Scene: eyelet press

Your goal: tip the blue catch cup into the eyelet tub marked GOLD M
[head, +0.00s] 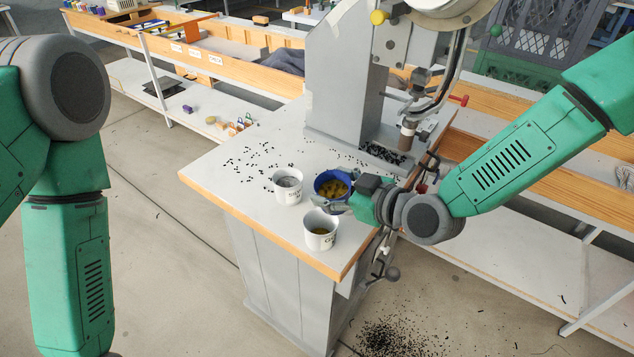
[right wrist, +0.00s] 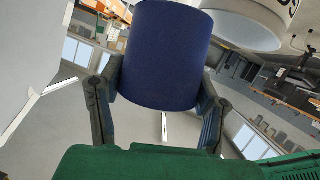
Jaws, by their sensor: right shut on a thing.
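The blue catch cup (head: 332,184) holds gold-coloured eyelets and looks upright in the head view. My right gripper (head: 338,196) is shut on it, with the fingers on either side of the cup (right wrist: 165,55) in the right wrist view. Two white tubs stand left of and in front of the cup. The nearer tub (head: 320,232) has gold-coloured contents; the farther tub (head: 288,188) has silvery contents. Their labels are too small to read. The cup is close to both tubs, not over either opening. My left arm shows at the left, its gripper out of frame.
The grey eyelet press (head: 345,75) rises behind the cup on the wood-edged table (head: 225,170). Small black pieces are scattered on the tabletop and the floor (head: 390,338). The table's left part is clear of large things. A long wooden bench (head: 210,60) runs behind.

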